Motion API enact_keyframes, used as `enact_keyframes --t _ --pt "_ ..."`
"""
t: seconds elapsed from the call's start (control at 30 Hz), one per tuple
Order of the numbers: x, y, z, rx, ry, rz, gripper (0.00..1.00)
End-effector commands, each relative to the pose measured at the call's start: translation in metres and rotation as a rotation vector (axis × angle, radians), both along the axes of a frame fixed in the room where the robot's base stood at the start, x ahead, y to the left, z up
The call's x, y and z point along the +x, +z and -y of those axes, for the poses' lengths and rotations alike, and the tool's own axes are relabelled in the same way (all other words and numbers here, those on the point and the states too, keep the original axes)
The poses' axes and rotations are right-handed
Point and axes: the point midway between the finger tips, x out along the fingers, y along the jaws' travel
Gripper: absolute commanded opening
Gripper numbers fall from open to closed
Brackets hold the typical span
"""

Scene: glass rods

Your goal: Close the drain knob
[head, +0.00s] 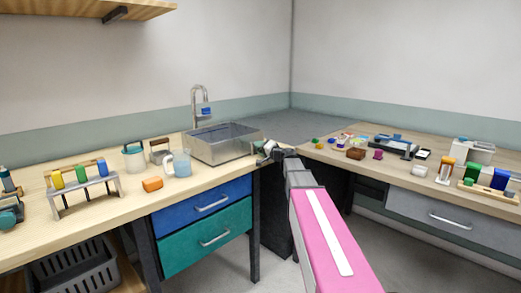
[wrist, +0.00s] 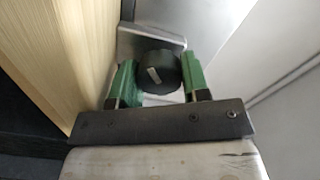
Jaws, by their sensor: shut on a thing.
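The drain knob (wrist: 160,72) is a round black knob with a short white mark that runs slightly tilted from upright in the wrist view. It sits against a grey metal bracket (wrist: 139,44). My gripper (wrist: 158,63) has its green fingers on either side of the knob and is shut on it. In the head view, my gripper (head: 268,151) is at the right end of the left bench, beside the metal sink (head: 222,152). The knob is too small and covered to make out there.
The wooden bench edge (wrist: 65,50) runs close along the left of my gripper in the wrist view. A grey metal surface is on the right. The right bench (head: 455,150) holds several small items.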

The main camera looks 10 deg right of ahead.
Motion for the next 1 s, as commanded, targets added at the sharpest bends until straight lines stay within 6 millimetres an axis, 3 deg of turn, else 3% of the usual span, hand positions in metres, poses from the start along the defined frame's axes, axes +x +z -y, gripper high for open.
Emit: enact_keyframes --t 0.5,1.0 --pt "-0.0001 -0.0008 0.0003 0.369 0.0 -0.269 0.19" --pt "-0.0001 -0.0011 0.0004 0.537 0.0 -0.391 0.19"
